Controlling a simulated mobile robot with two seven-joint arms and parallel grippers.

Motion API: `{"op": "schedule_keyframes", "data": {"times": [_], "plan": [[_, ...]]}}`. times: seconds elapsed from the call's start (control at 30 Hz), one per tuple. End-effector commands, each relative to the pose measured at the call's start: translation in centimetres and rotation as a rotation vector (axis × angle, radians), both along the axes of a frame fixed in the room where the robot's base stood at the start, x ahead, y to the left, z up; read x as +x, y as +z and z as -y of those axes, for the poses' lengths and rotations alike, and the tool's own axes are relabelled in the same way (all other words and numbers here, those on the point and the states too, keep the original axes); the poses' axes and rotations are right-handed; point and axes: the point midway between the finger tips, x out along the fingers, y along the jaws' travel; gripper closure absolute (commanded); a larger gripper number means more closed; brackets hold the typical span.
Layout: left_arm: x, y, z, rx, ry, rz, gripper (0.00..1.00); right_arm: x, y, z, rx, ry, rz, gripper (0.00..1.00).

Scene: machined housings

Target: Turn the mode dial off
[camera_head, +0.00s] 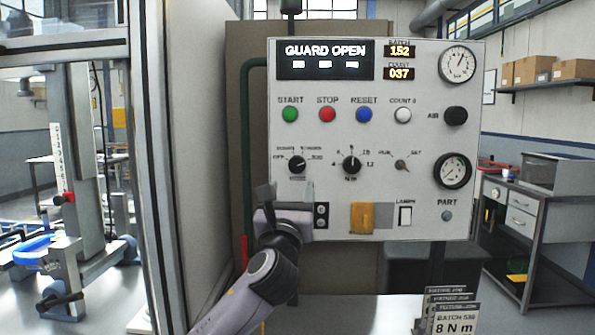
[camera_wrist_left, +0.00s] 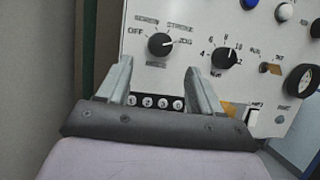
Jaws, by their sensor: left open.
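The mode dial (camera_head: 297,165) is a black round knob at the left of the dial row on the light grey control panel (camera_head: 430,110). In the left wrist view the mode dial (camera_wrist_left: 161,44) has labels around it, with OFF at its left and JOG at its right. Its pale pointer mark seems to face right, toward JOG. My left gripper (camera_head: 290,192) is open and empty, just below the dial in the head view. In the left wrist view its two fingers (camera_wrist_left: 158,70) stand apart, with the dial beyond and between them. My right gripper is not in view.
A second black dial (camera_head: 351,164) and a small selector (camera_head: 401,165) lie to the right. Coloured buttons, including a red one (camera_head: 327,114), run above. A yellow cover (camera_head: 362,217) and a rocker switch (camera_head: 405,215) sit below. A machine wall (camera_head: 195,150) stands close at left.

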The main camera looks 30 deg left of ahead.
Motion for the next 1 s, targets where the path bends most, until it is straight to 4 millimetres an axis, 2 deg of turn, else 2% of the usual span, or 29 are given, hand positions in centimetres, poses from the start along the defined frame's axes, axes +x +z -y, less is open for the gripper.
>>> {"op": "schedule_keyframes", "data": {"times": [0.17,0.6,1.0], "plan": [[0.8,0.6,-0.4,0.004,0.003,0.001,0.35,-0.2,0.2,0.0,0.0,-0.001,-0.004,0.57],[5.1,2.5,-2.6,0.001,0.003,0.0,0.35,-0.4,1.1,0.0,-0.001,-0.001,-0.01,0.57],[5.9,2.8,-3.0,0.0,0.0,0.001,0.35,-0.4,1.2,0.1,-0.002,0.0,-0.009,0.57]]}}
